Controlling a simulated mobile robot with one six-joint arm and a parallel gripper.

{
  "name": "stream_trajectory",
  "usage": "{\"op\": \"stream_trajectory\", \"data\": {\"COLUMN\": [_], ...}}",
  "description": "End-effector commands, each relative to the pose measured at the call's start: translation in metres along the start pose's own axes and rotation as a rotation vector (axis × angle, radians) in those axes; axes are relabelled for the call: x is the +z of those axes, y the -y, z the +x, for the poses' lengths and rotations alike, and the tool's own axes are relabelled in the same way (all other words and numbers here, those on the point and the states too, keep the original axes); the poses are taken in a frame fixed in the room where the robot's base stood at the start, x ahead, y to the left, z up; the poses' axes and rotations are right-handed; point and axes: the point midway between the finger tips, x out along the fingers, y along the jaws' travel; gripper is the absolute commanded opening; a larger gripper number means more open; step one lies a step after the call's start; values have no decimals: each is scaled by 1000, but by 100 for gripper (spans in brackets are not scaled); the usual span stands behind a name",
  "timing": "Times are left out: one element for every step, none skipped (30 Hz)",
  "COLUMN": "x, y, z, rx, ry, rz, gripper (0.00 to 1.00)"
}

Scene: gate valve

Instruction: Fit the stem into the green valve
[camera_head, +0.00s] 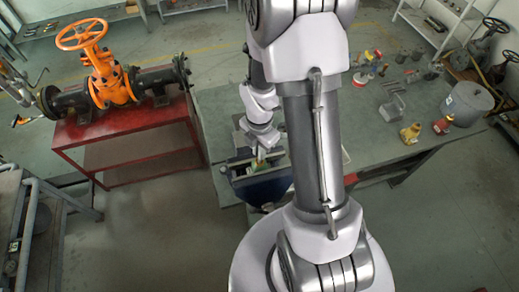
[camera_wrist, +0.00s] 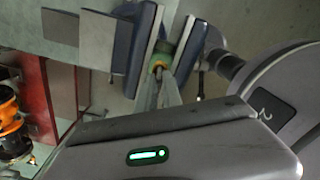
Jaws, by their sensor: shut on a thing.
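The green valve (camera_wrist: 163,62) shows in the wrist view as a small green body with an orange-yellow rim, between the grey jaws of a blue vise (camera_wrist: 123,48). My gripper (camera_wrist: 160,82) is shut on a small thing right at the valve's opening. That thing is likely the stem, but it is mostly hidden between the fingertips. I cannot tell how far it sits inside the valve. In the head view my gripper (camera_head: 260,152) is above the dark blue vise (camera_head: 265,186) on the workbench, and my arm hides part of it.
The workbench (camera_head: 222,112) carries a yellow fitting (camera_head: 410,133), a grey pot (camera_head: 468,104) and several small parts at the right. An orange gate valve (camera_head: 108,82) with a handwheel is on a red stand (camera_head: 130,122) at the left. Floor between stand and bench is clear.

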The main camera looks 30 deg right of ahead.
Motion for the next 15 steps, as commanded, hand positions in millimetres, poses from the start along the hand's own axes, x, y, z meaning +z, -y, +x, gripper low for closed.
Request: {"op": "stream_trajectory", "data": {"x": [0,0,0,0,0,0,0,0,0,0,0,0,0,0,0], "y": [0,0,0,0,0,0,0,0,0,0,0,0,0,0,0], "z": [2,3,4,5,6,6,7,8,9,10,10,12,12,13,13], "rx": [0,0,0,0,0,0,0,0,0,0,0,0,0,0,0], "ry": [0,0,0,0,0,0,0,0,0,0,0,0,0,0,0], "rz": [0,0,0,0,0,0,0,0,0,0,0,0,0,0,0], "gripper": [0,0,0,0,0,0,0,0,0,0,0,0,0,0,12]}}
